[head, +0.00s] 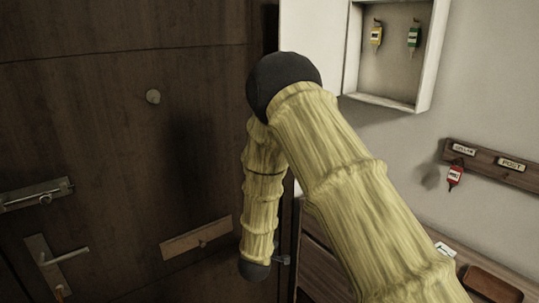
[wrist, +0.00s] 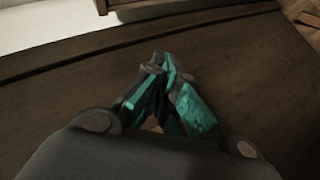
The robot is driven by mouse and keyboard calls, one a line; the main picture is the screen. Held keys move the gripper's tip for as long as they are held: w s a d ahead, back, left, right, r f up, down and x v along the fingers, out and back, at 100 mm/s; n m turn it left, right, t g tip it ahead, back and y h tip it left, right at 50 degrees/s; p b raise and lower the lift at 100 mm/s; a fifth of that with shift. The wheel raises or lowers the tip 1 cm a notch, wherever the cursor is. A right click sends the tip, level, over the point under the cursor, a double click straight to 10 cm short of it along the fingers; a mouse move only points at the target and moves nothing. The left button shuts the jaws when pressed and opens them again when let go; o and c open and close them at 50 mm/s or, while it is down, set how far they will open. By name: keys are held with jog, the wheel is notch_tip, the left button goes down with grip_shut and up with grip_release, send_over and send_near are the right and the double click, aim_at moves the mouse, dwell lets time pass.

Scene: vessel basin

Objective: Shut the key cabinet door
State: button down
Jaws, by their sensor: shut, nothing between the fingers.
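The white key cabinet (head: 437,55) hangs on the wall at the upper right of the head view, with its inside exposed. My gripper (wrist: 165,68) has teal fingers, which are together and empty in the wrist view, over a dark wooden surface. In the head view, my arm hides most of the gripper, below the cabinet.
A dark wooden door (head: 120,120) with a lever handle (head: 66,257) fills the left. A wooden key rack (head: 485,163) with a red-tagged key (head: 455,177) is on the right wall. Below stands a wooden cabinet (head: 325,262), with a brown tray (head: 492,285) at lower right.

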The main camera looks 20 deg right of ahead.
jog(key=w+a+r+h+p, duration=0.2)
jog(key=w+r+h, duration=0.15)
jog(key=r, duration=1.25)
jog(key=w+a+r+h+p, duration=0.15)
jog(key=w+r, duration=0.25)
jog(key=r, duration=1.2)
jog(key=w+a+r+h+p, duration=0.2)
jog(key=w+r+h, duration=0.15)
jog(key=r, duration=1.25)
jog(key=w+a+p+x, duration=0.1)
jog(key=p+x, duration=0.4)
jog(key=x, duration=0.6)
jog(key=shift+n+t+y, duration=0.35)
jog(key=shift+n+t, duration=0.05)
jog(key=shift+s+d+f+p, duration=0.1)
jog(key=shift+s+d+p, duration=0.25)
jog(key=shift+s, duration=0.35)
jog(key=shift+s+d+f+p, duration=0.1)
jog(key=shift+s+d+p, duration=0.15)
jog(key=shift+s+p, duration=0.3)
jog(key=shift+s+d+f+p, duration=0.1)
jog(key=shift+s+d+p, duration=0.2)
jog(key=shift+s, duration=0.5)
jog(key=shift+s+d, duration=0.1)
